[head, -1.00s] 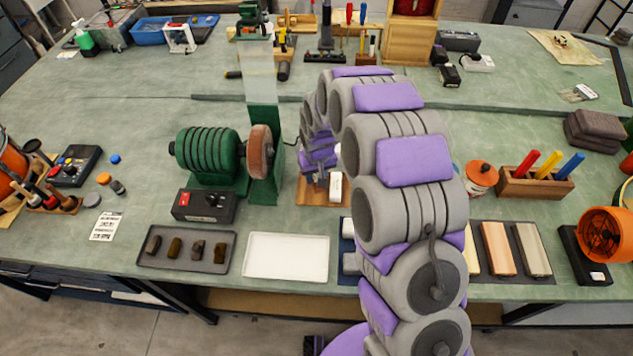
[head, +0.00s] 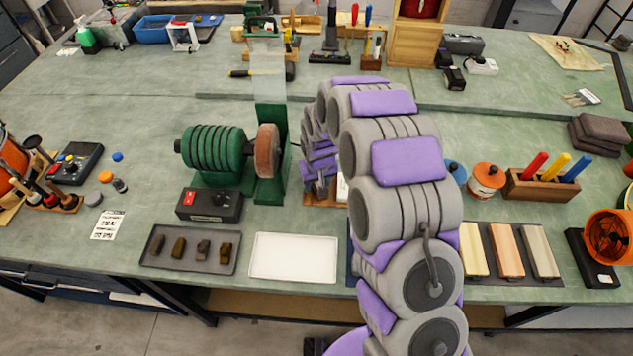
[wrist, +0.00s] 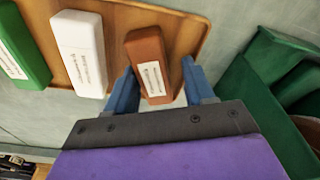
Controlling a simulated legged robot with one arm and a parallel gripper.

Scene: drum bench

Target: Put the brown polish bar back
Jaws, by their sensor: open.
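The brown polish bar (wrist: 149,64), with a white label, lies on a wooden tray (wrist: 190,32) beside a white bar (wrist: 79,53) and a green bar (wrist: 22,48). My gripper (wrist: 158,68) is open, its blue fingers on either side of the brown bar's near part. I cannot tell whether they touch it. In the head view my gripper (head: 318,185) is low over the wooden tray (head: 313,204), right of the green grinder. My arm hides much of the tray, and the brown bar cannot be made out there.
The green grinder (head: 210,148) stands left of my gripper, close to the tray; its green side (wrist: 255,95) shows in the wrist view. A dark tray (head: 150,262) with several small brownish blocks and an empty white tray (head: 294,257) lie in front.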

